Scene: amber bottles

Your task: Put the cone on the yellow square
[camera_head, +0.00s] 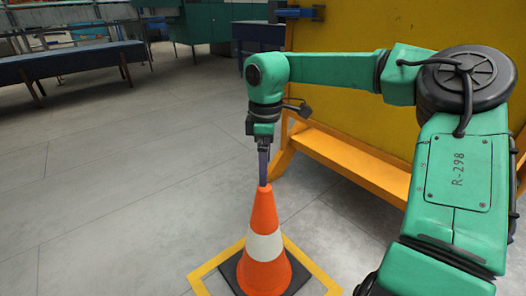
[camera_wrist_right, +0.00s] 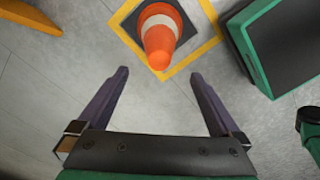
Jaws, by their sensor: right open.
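The orange cone (camera_head: 264,262) has a white band and a dark square base. It stands upright inside the yellow square (camera_head: 299,258) outlined on the floor. In the right wrist view the cone (camera_wrist_right: 159,42) and the yellow square (camera_wrist_right: 207,47) are at the top. My right gripper (camera_head: 263,184) is just above the cone's tip in the head view. In the wrist view the right gripper (camera_wrist_right: 160,75) is open, with nothing between its fingers and the cone beyond them. My left gripper is out of view.
A yellow panel (camera_head: 390,90) with an orange frame (camera_head: 350,160) stands behind my right arm. A dark blue bench (camera_head: 70,62) is at the far left, with green cabinets (camera_head: 207,22) at the back. The grey floor on the left is clear.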

